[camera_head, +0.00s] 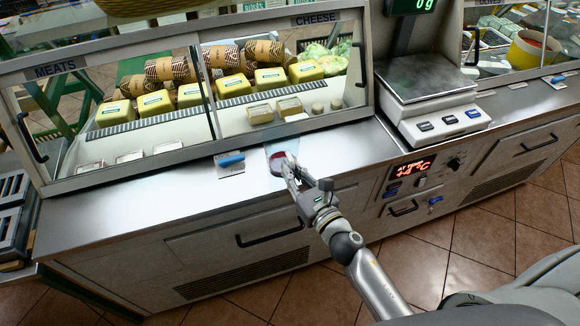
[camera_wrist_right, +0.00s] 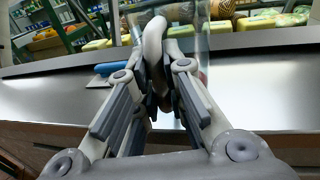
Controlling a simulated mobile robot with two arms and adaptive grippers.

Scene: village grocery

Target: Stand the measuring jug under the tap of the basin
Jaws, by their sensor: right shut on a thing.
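The measuring jug is clear and see-through, with a pale grey handle. In the head view the jug (camera_head: 283,138) is at the front edge of the steel counter, with a dark red patch low in its outline. My right gripper (camera_head: 287,165) reaches it from the front right. In the right wrist view my right gripper (camera_wrist_right: 160,92) is shut on the handle, and the clear wall of the jug (camera_wrist_right: 190,45) shows behind it. I cannot tell whether its base touches the counter. The basin, its tap and my left gripper are not in view.
A glass-fronted cheese and meat case (camera_head: 190,110) stands behind the counter (camera_head: 140,195). A small blue item (camera_head: 230,160) lies left of the jug. A weighing scale (camera_head: 425,85) stands to the right. The counter strip farther left is bare.

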